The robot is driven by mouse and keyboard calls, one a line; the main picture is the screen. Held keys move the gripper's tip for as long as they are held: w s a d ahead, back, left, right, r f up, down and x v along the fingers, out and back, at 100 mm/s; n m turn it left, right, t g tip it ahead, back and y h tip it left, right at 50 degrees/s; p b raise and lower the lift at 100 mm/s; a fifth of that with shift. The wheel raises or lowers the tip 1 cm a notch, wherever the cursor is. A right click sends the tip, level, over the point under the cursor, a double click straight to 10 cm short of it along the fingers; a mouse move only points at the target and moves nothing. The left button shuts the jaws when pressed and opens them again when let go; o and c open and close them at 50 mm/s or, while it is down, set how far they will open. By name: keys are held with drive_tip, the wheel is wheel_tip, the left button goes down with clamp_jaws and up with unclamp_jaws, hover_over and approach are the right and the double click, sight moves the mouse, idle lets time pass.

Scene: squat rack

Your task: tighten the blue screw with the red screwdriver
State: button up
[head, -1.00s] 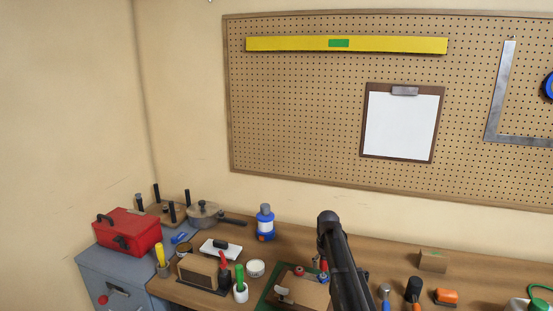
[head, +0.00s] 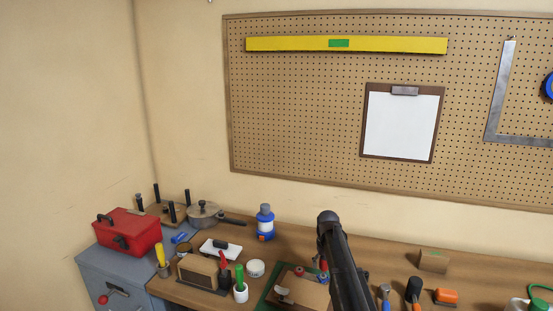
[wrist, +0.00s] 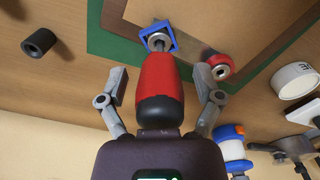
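The red screwdriver (wrist: 160,88) is in the wrist view, between the two fingers of my gripper (wrist: 161,88), its handle end close to the palm. A gap shows on each side of the handle, so the fingers look open around it. Its shaft points at a square blue piece (wrist: 146,34) on the wooden board, where the blue screw seems to be. The screw head is hidden, and I cannot tell whether the tip is seated. In the head view, a bit of red (head: 324,265) shows beside my arm, which hides the gripper.
A red round piece with a metal centre (wrist: 220,67) sits close right of the screwdriver. A black cylinder (wrist: 38,42) stands at the left. The board lies on a green mat (wrist: 108,43). A white tub (head: 256,268), a blue bottle (head: 265,222) and several tools crowd the bench.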

wheel_tip(320, 180, up, 6)
drive_tip(key=p, duration=0.6)
idle(0.4)
drive_tip(key=shift+s, duration=0.1)
drive_tip(key=s+f+m+b, duration=0.1)
drive_tip(key=s+f+b, duration=0.2)
drive_tip(key=s, duration=2.6)
drive_tip(key=shift+a, duration=0.2)
drive_tip(key=shift+w, duration=0.15)
drive_tip(key=w+r+p, duration=0.4)
drive_tip(key=w, duration=0.5)
drive_tip(key=w+r+p, duration=0.3)
drive_tip(key=w, duration=0.7)
drive_tip(key=w+r+n+p, duration=0.1)
drive_tip(key=w+r+p, duration=0.3)
drive_tip(key=w, duration=0.6)
drive_tip(key=shift+d+r+p, duration=0.2)
drive_tip(key=shift+r+p, duration=0.15)
